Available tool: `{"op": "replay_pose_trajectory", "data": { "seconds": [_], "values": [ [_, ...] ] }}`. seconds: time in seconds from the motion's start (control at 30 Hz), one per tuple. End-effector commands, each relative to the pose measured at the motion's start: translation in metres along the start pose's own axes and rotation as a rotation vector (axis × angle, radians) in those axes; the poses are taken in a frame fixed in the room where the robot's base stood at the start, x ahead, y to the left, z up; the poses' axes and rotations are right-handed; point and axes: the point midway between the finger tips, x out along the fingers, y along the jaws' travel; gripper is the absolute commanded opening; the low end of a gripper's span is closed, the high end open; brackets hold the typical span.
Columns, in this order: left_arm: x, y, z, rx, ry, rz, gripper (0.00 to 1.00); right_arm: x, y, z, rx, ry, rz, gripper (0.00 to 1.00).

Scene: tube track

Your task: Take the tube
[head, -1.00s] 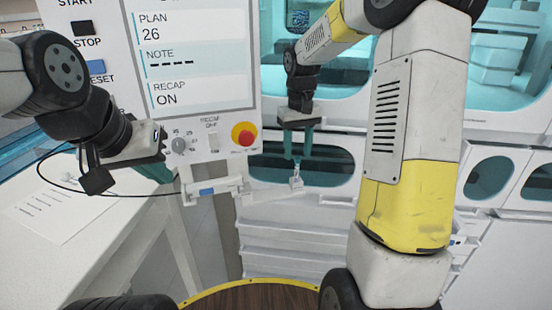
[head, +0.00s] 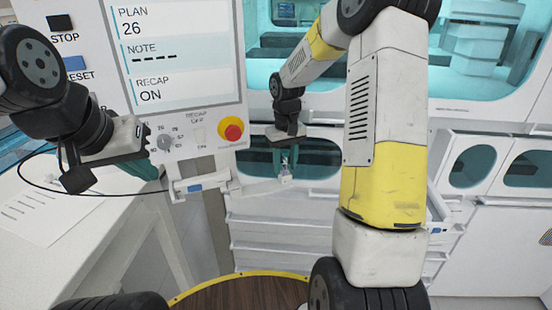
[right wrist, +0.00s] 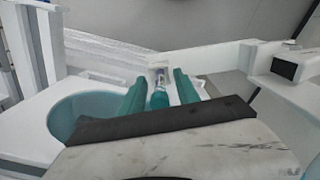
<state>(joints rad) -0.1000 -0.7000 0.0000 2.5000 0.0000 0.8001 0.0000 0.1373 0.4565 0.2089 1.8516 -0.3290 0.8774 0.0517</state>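The tube (right wrist: 160,88) is small, with a clear, purplish upper part and a teal end. It stands in a small white holder (head: 285,180) at the end of a thin white arm below the control panel. My right gripper (head: 288,171) has come down over it. In the right wrist view, the teal fingers (right wrist: 160,92) are on either side of the tube with narrow gaps, so they look open around it. My left gripper (head: 143,168) hangs at the left in front of the panel; its fingers are seen edge-on and their opening is unclear.
A control panel (head: 178,55) with a screen, a dial and a red stop button (head: 231,129) stands behind my left arm. A white table (head: 75,245) with a paper sheet is at the left. White drawers (head: 275,235) lie below the holder. A cabinet with oval windows fills the back.

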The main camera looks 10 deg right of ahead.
Motion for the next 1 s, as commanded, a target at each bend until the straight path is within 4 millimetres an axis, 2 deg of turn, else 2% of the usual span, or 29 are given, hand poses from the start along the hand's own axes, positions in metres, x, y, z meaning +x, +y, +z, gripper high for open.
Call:
{"op": "replay_pose_trajectory", "data": {
  "seconds": [0.03,0.17,0.43,0.57,0.9,1.0],
  "values": [
    [0.0,0.0,0.0,0.0,0.0,0.0,0.0,0.0,0.0,0.0,0.0,0.0,0.0,0.26],
    [0.0,0.0,0.0,0.0,0.0,0.0,0.0,0.0,0.0,0.0,0.0,0.0,0.0,0.01],
    [0.0,0.0,0.0,0.0,0.0,0.0,0.0,-0.001,0.0,0.0,0.0,0.0,0.0,0.0],
    [0.0,0.0,0.0,0.0,0.0,0.0,0.0,-0.01,0.0,0.0,0.0,0.002,0.001,0.0],
    [0.0,0.0,0.0,0.0,0.0,0.0,0.0,-0.076,0.0,-0.001,0.001,0.004,0.001,0.0],
    [0.0,0.0,0.0,0.0,0.0,0.0,0.0,-0.089,0.0,-0.001,0.0,0.002,0.001,0.0]
  ]
}}
